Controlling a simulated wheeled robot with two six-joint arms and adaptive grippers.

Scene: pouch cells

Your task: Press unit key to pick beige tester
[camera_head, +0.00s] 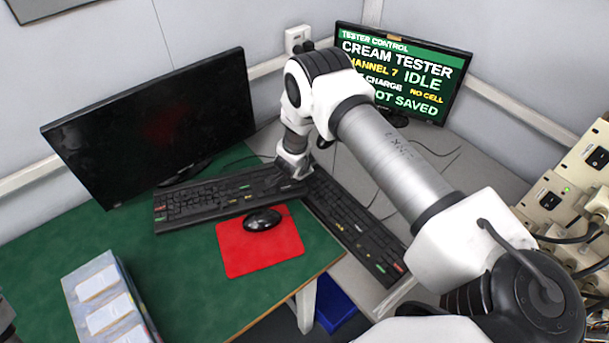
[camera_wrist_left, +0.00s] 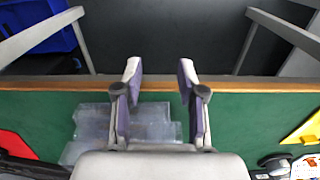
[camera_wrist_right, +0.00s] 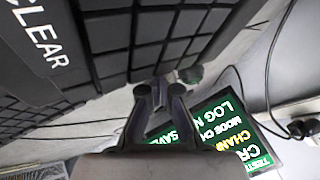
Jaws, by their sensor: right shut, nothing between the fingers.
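The tester keyboard (camera_head: 350,228), long and black with a few coloured keys, lies on the grey desk. My right gripper (camera_head: 292,182) is over its far end, beside the other keyboard. In the right wrist view my right gripper (camera_wrist_right: 163,92) is shut and empty, close to black keys; a large CLEAR key (camera_wrist_right: 38,38) shows at the left. I cannot tell whether it touches a key. The tester screen (camera_head: 400,75) reads CREAM TESTER, CHANNEL 7, IDLE, NO CELL. Beige testers (camera_head: 550,200) with switches stand at the right. My left gripper (camera_wrist_left: 160,75) is open and empty.
A black keyboard (camera_head: 215,198), a mouse (camera_head: 262,220) on a red mat (camera_head: 240,262) and a dark monitor (camera_head: 155,125) are on the green table. A tray with white pouches (camera_head: 105,300) lies front left. Cables hang by the testers.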

